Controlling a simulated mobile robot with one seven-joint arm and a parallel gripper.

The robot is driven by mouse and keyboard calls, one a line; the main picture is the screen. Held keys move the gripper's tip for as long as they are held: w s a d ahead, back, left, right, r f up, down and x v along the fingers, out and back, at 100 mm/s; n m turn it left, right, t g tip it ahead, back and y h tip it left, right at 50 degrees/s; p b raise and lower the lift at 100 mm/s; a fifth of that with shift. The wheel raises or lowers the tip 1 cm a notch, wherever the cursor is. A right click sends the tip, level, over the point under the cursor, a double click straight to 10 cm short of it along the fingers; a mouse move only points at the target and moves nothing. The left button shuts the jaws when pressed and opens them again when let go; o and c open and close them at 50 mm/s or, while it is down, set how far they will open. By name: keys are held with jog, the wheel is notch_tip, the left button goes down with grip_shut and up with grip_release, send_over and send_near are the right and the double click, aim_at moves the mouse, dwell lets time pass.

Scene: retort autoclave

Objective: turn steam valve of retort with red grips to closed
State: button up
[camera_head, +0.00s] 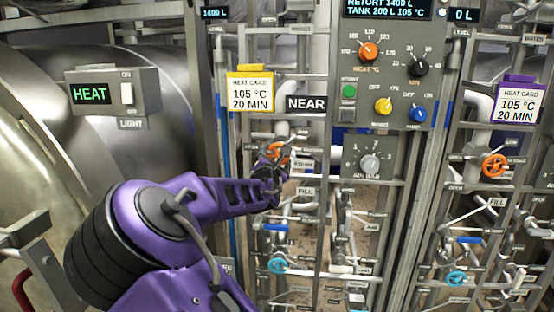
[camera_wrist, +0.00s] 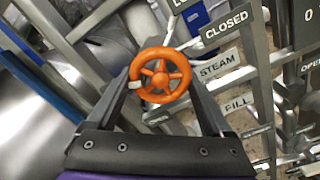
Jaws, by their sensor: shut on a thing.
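The steam valve is an orange five-spoked handwheel (camera_wrist: 160,75) in the wrist view, beside a STEAM label (camera_wrist: 219,64) and below a CLOSED label (camera_wrist: 226,29). My gripper (camera_wrist: 160,84) is shut on the wheel, one finger at each side of its rim. A pale mark shows on the wheel's left rim. In the head view the wheel (camera_head: 278,150) is partly hidden behind my gripper (camera_head: 271,168), under the NEAR sign (camera_head: 306,103). A red grip (camera_head: 22,290) shows at the lower left, by the large metal retort (camera_head: 25,180) with the lit HEAT box (camera_head: 91,94).
A second orange wheel (camera_head: 495,165) sits on the right rack. Blue wheels (camera_head: 278,265) and (camera_head: 455,279) sit lower down. Pipes, levers and rack posts crowd around my gripper. A control panel (camera_head: 390,80) with knobs stands right of the NEAR sign.

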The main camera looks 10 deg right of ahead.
jog(key=m+b, duration=0.1)
jog(key=m, duration=0.3)
jog(key=shift+a+m, duration=0.1)
jog(key=shift+m, duration=0.2)
jog(key=m+b, duration=0.1)
jog(key=m, duration=0.3)
jog(key=shift+r+m, duration=0.15)
jog(key=shift+m, duration=0.15)
jog(key=m+b, duration=0.1)
jog(key=m, duration=0.3)
jog(key=shift+r+m, duration=0.15)
jog(key=shift+m, duration=0.15)
jog(key=m+b, duration=0.1)
jog(key=m, duration=0.3)
jog(key=shift+r+m, duration=0.1)
jog(key=shift+m, duration=0.2)
jog(key=m, duration=0.3)
jog(key=shift+r+m+b, duration=0.1)
jog(key=shift+m+b, duration=0.2)
jog(key=shift+b, duration=0.1)
jog(key=m, duration=0.1)
jog(key=m+b, duration=0.1)
jog(key=m, duration=0.1)
jog(key=shift+d+m, duration=0.25)
jog(key=shift+m, duration=0.05)
jog(key=m, duration=0.6)
jog(key=shift+s+d+r, duration=0.1)
jog(key=shift+d, duration=0.05)
